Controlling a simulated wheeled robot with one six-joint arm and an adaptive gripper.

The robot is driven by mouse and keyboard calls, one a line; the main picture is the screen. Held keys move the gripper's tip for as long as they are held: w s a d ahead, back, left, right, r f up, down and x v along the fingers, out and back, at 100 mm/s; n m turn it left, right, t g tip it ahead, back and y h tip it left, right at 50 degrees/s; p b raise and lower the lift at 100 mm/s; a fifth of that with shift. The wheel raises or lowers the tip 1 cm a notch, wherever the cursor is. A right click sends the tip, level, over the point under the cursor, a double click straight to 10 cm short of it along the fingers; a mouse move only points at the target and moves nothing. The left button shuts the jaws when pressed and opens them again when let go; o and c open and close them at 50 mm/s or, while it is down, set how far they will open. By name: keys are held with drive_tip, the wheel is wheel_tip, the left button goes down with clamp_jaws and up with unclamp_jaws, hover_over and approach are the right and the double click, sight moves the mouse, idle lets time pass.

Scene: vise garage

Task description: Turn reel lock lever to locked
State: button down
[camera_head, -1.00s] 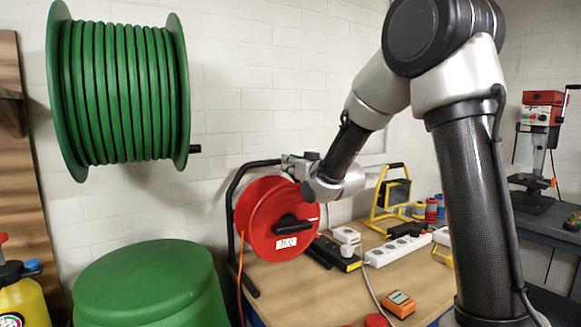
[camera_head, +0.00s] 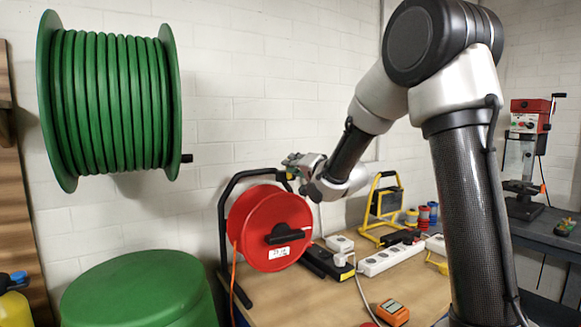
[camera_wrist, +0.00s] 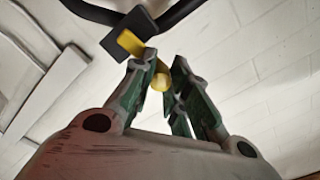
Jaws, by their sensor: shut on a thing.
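The red cable reel (camera_head: 252,222) stands upright on its black frame (camera_head: 225,228) at the bench's left end, in the head view. The yellow reel lock lever (camera_wrist: 160,74) shows in the wrist view, joined to a dark block (camera_wrist: 135,30) on a black frame tube. My gripper (camera_head: 290,166) is at the top right of the reel frame. In the wrist view, my gripper (camera_wrist: 160,84) has its green-grey fingers either side of the lever's rounded yellow end and is shut on it. The lever's locked or unlocked marking cannot be seen.
A green hose drum (camera_head: 110,105) hangs on the wall above a green bin (camera_head: 140,290). White power strips (camera_head: 385,257), a yellow work lamp (camera_head: 383,205) and an orange meter (camera_head: 393,312) lie right of the reel on the wooden bench (camera_head: 310,300).

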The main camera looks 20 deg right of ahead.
drive_tip(key=shift+w+d+m, duration=0.1)
drive_tip(key=shift+d+m, duration=0.3)
drive_tip(key=shift+m, duration=0.6)
drive_tip(key=shift+r, duration=0.1)
drive_tip(key=c, duration=1.3)
unclamp_jaws()
drive_tip(key=shift+d, duration=0.1)
drive_tip(key=v, duration=1.2)
